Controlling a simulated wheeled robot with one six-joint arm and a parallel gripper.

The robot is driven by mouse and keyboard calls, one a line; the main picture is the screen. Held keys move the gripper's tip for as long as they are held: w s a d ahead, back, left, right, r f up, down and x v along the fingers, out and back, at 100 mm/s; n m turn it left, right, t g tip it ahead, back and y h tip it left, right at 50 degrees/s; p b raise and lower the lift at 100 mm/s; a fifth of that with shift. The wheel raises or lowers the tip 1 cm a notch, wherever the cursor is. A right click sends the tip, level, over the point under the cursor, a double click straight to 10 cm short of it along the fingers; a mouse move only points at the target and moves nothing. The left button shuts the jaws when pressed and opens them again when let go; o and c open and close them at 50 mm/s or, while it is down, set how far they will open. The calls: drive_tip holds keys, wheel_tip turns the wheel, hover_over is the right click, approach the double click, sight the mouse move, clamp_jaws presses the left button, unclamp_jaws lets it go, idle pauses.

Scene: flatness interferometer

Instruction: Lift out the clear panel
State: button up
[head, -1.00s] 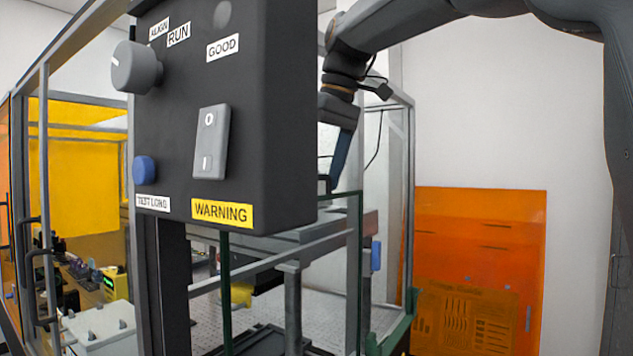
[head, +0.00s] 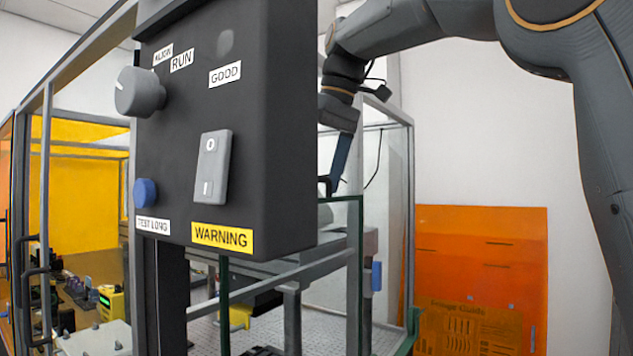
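The clear panel (head: 341,230) stands upright behind the dark control box. Its dark green edges show at the right and below the box, and its upper left part is hidden by the box. My gripper (head: 327,188) is at the panel's top edge, pointing down, partly covered by the box's right side. It appears shut on that top edge, though the fingertips are small and partly hidden. The panel's lower edge is out of view or hidden.
The control box (head: 275,140) with knob, switch and WARNING label fills the near middle. A grey-framed enclosure (head: 405,115) surrounds the perforated table (head: 325,325). An orange sheet (head: 480,250) stands against the wall at right. A blue piece (head: 376,276) sits on a grey post.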

drive_tip(key=shift+s+d+r, duration=0.1)
drive_tip(key=shift+r, duration=0.05)
drive_tip(key=s+d+r, duration=0.2)
drive_tip(key=s+d, duration=0.5)
drive_tip(key=d, duration=0.2)
drive_tip(key=shift+d, duration=0.15)
idle(1.9)
drive_tip(key=shift+s, duration=0.1)
drive_tip(key=shift+f, duration=0.15)
